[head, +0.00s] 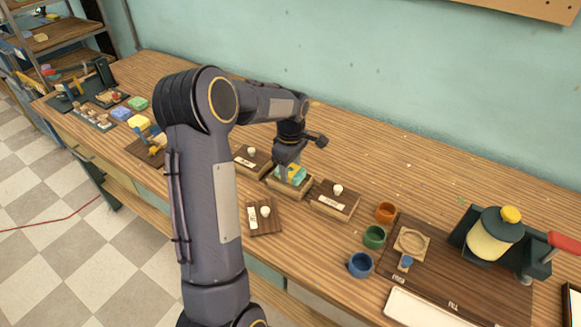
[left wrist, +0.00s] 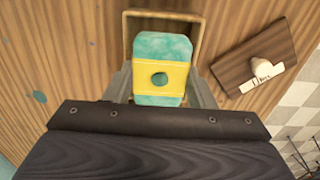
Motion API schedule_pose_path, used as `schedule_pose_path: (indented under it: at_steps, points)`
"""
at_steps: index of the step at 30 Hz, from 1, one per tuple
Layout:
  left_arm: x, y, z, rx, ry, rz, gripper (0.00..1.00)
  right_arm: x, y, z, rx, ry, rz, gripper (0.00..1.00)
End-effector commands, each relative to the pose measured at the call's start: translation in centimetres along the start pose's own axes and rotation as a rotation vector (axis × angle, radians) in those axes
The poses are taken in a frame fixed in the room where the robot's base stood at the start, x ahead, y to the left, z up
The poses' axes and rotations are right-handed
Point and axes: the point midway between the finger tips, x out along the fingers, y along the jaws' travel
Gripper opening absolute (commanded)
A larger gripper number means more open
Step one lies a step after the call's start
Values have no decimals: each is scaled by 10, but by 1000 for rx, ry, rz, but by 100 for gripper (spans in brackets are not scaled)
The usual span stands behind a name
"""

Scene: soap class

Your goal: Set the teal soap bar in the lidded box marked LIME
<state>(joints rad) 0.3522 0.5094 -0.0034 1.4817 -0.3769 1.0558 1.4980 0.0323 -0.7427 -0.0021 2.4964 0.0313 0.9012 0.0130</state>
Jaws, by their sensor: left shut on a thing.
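The teal soap bar (head: 294,172) with a yellow band is held in my left gripper (head: 289,172), which is shut on it. In the left wrist view the soap bar (left wrist: 163,47) sits between the two fingers. An open wooden box (head: 286,191) is directly under the soap, between two lidded boxes. Its rim (left wrist: 160,14) frames the soap's far end in the left wrist view. I cannot tell whether the soap touches the box floor. A wooden lid (head: 264,226) with a white knob and label lies on the bench in front; its lettering is too small to read surely. My right gripper is out of view.
Lidded boxes stand left (head: 247,153) and right (head: 332,207) of the open box. Orange, green and blue cups (head: 361,265) and a machine with a yellow knob (head: 497,235) are farther right. Coloured soap bars (head: 139,121) are far left. Bench behind the boxes is clear.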

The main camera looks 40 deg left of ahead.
Motion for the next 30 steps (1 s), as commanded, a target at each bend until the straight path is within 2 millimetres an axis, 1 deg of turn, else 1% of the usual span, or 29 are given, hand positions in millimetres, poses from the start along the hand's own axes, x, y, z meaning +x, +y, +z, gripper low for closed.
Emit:
schedule_pose_path:
  at_steps: [21,22,27,28,30]
  points:
    - [8,0,0,0,0,0,25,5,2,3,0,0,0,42]
    - [8,0,0,0,0,1,51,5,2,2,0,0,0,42]
    - [8,0,0,0,0,0,73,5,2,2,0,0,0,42]
    - [8,0,0,0,0,0,75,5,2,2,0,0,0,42]
    - [8,0,0,0,0,0,75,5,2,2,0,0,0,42]
